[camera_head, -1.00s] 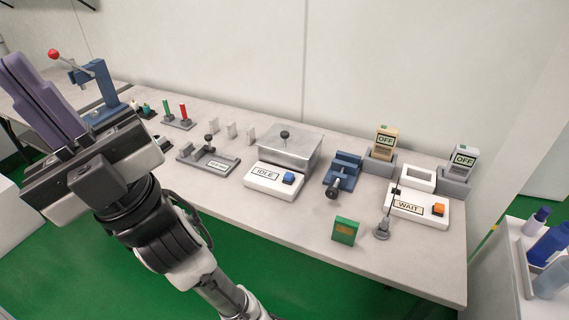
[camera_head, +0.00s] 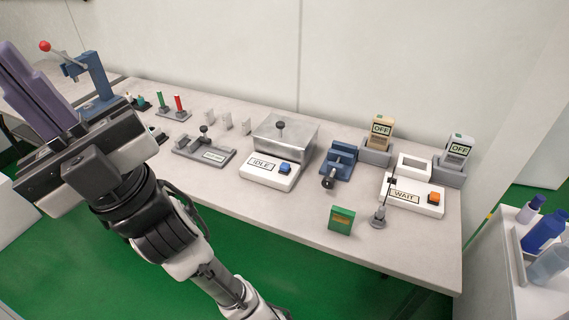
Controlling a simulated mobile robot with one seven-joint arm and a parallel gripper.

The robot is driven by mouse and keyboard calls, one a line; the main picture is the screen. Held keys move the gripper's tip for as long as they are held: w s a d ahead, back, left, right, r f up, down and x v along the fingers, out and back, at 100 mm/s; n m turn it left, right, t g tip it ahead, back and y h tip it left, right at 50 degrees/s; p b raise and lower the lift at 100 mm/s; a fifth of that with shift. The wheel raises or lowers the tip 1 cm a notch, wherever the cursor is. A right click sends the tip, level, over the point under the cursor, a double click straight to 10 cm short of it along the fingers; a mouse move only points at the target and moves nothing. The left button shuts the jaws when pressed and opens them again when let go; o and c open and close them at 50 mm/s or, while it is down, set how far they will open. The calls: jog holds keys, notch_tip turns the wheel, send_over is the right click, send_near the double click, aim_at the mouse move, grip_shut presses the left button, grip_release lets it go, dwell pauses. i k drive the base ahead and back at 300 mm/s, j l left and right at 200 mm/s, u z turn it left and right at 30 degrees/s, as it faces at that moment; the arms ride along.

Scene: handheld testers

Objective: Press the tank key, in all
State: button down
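A metal tank (camera_head: 290,136) with a black-knobbed lid stands mid-table, in its white unit (camera_head: 266,180). The front panel of the unit reads IDLE, and a blue key (camera_head: 285,168) sits to the right of that display. My gripper (camera_head: 22,80) is at the left edge of the view, well to the left of the tank and apart from it. Its purple fingers point up and overlap in this view, partly cut off by the edge, so their opening is unclear. I see nothing clearly held.
A white unit reading WAIT (camera_head: 415,195) has an orange button. Two testers reading OFF (camera_head: 381,130) stand in grey holders behind it. A blue vise (camera_head: 339,162), a green box (camera_head: 341,219) and a slider base (camera_head: 203,152) flank the tank. The table's front edge is mostly clear.

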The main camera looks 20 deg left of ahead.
aim_at(284, 167)
jog(key=u, duration=2.2)
jog(key=k+l, duration=0.65)
